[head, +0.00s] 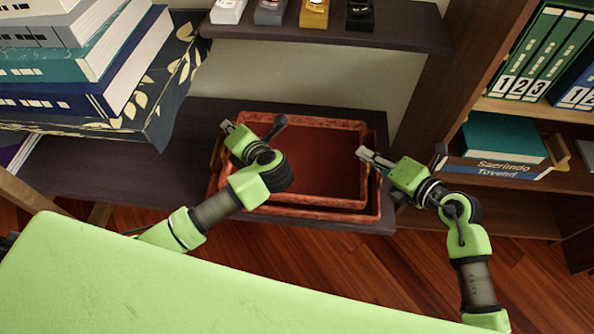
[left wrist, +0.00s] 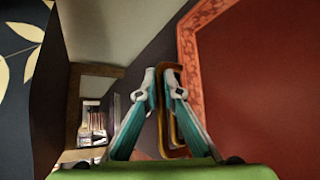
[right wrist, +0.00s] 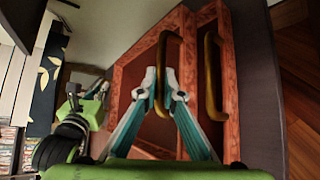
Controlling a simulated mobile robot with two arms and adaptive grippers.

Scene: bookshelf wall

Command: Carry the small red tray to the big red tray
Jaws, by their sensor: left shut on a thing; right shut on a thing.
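The small red tray (head: 325,165) is empty and sits over or inside the big red tray (head: 330,214), whose rim shows along the near and right sides. I cannot tell whether the small tray rests on its floor. My left gripper (head: 227,127) is shut on the small tray's left handle; the handle (left wrist: 172,100) shows between the fingers in the left wrist view. My right gripper (head: 365,154) is shut on its right handle (right wrist: 160,70). The big tray's own handle (right wrist: 213,70) stands free beside it in the right wrist view.
The big tray stands on a dark shelf board (head: 100,165). Books (head: 75,60) are stacked on a leaf-patterned box (head: 170,85) at the left. An upper shelf (head: 330,33) with small items overhangs the back. A bookcase (head: 425,90) with binders stands at the right.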

